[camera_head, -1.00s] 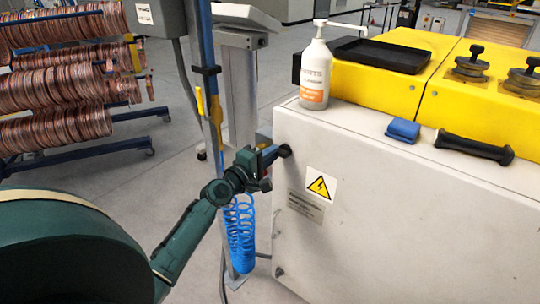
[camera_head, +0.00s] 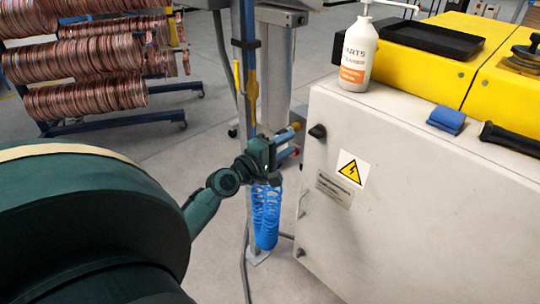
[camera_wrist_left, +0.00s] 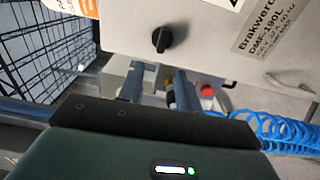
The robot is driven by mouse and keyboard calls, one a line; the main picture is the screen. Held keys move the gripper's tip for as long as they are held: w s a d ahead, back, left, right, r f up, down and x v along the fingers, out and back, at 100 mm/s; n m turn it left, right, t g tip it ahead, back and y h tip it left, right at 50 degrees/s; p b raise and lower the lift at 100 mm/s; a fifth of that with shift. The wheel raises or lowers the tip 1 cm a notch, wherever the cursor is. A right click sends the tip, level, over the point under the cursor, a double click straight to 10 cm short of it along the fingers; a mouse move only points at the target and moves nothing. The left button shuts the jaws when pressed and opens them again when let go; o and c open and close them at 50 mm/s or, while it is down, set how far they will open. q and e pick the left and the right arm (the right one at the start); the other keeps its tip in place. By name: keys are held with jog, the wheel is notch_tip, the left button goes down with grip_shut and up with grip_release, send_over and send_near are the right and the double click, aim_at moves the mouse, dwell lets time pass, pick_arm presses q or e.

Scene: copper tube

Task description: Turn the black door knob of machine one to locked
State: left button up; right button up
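The black door knob (camera_head: 317,131) sits near the upper left corner of the white cabinet door of machine one (camera_head: 400,190). In the left wrist view the knob (camera_wrist_left: 162,40) shows face-on, with its ridge close to upright. Its lock marking cannot be read. My left gripper (camera_head: 292,141) is just left of the knob, with a small gap to it. In the left wrist view its two fingers (camera_wrist_left: 158,82) are apart with nothing held between them, and the knob lies beyond their tips. My right gripper is in neither view.
A yellow warning sign (camera_head: 351,169) is on the door below the knob. A white bottle (camera_head: 357,55), a blue block (camera_head: 446,119) and a black handle (camera_head: 510,139) are on top. A blue coiled hose (camera_head: 266,215) and post stand close beside my left gripper. Copper coils (camera_head: 90,60) are behind.

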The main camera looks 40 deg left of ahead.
pick_arm(q)
jog(key=s+b, duration=0.1)
jog(key=s, duration=0.5)
jog(key=shift+s+a, duration=0.15)
jog(key=shift+a, duration=0.1)
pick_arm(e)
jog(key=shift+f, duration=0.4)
